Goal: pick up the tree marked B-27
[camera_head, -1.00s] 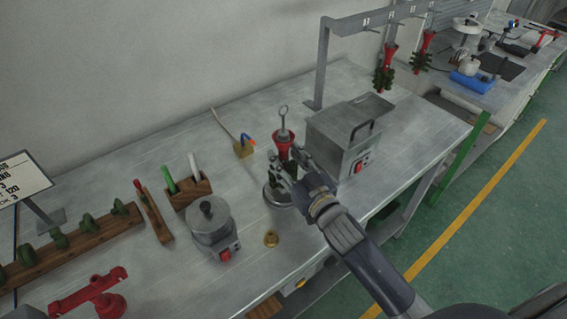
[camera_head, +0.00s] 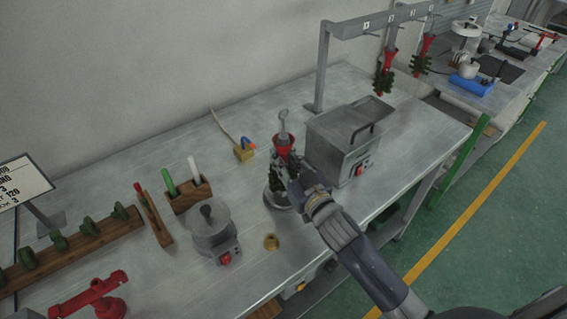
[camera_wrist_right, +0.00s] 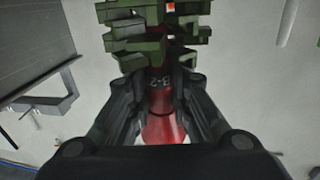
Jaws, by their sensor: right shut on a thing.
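The tree (camera_head: 284,146) has a red cup and rod with dark green pieces, and a metal ring on its top. It stands upright over a round metal base (camera_head: 275,197) near the middle of the bench. My right gripper (camera_head: 291,166) is at the tree from the front right. In the right wrist view the gripper (camera_wrist_right: 160,105) is shut on the red stem of the tree (camera_wrist_right: 162,77). White letters on the stem read "B-2"; the rest is hidden. In the head view the gripper partly covers the tree. My left gripper is not in view.
A grey box with a handle (camera_head: 340,145) stands close right of the tree. Other red and green trees (camera_head: 385,75) hang from a rail at the back.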

